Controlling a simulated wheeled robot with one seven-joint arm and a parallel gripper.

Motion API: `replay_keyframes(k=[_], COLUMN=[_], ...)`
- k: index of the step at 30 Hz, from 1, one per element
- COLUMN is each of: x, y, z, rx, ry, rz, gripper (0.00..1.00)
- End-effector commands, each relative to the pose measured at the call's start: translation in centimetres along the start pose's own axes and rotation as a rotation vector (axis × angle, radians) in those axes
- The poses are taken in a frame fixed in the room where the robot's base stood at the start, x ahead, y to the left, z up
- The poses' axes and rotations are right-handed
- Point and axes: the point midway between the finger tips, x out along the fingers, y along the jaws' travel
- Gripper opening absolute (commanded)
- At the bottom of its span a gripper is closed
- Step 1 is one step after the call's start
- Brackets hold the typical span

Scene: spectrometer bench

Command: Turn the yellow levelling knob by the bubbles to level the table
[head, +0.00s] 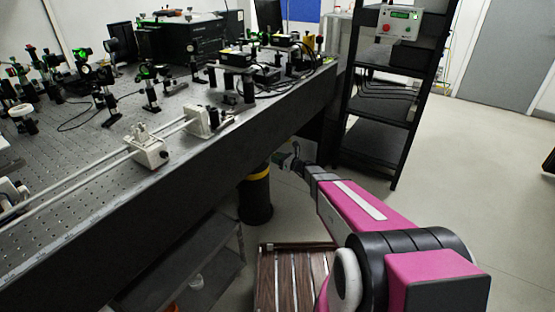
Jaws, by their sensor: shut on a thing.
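The optical table (215,140) is a dark slab with a perforated grey top that fills the left half of the view. Below its near edge stands a black cylindrical leg (256,205). The yellow levelling knob (257,174) shows as a yellow ring around the upper part of this leg. My arm reaches in from the lower right, and my gripper (274,159) is at the right side of the ring, shut on the knob. The fingertips are small and dark, so their exact contact is hard to see. I cannot make out the bubbles in this view.
Optics, cables and a white rail assembly (150,152) crowd the table top. A black shelf rack (375,135) with a control box (398,23) stands behind my arm. A slatted wooden thing (292,278) and a low shelf (190,265) are below. Open floor (480,180) lies right.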

Motion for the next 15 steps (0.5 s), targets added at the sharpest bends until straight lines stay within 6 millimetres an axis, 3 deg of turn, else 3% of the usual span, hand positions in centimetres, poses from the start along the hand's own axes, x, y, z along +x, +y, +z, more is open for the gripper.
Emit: replay_keyframes(k=[15], x=[-0.04], y=[0.01], z=[-0.06], rx=[0.079], ry=[0.001], rz=[0.0], gripper=[0.11])
